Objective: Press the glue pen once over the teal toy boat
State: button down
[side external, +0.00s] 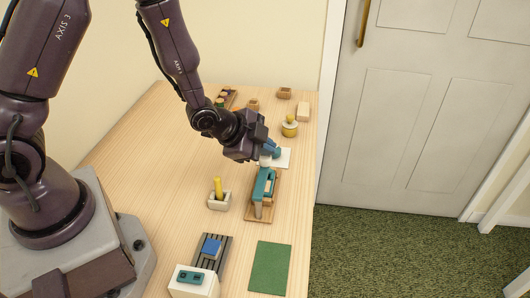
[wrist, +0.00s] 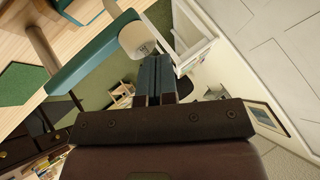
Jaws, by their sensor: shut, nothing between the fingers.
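My gripper (side external: 274,151) is shut and empty, with its blue-teal fingers pressed together, low over the far half of the table. In the wrist view the closed fingers (wrist: 153,78) are close to a white cylinder (wrist: 137,38) at the end of a teal bar (wrist: 92,52); I cannot tell if they touch. A yellow pen-like stick (side external: 218,187) stands upright in a pale holder (side external: 219,202). I cannot tell surely which teal thing is the boat.
A small teal piece (side external: 190,276) sits on a white block (side external: 193,288). A blue block (side external: 211,246) lies on a dark slatted rack (side external: 205,263). A green mat (side external: 270,268) is at the near right.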

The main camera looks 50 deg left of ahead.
aim_at(265, 158)
jog(key=shift+f, duration=0.3)
dwell(0.4)
jog(key=shift+r, duration=1.25)
jog(key=shift+r, duration=0.1)
jog(key=shift+r, duration=2.45)
jog(key=shift+f, duration=0.1)
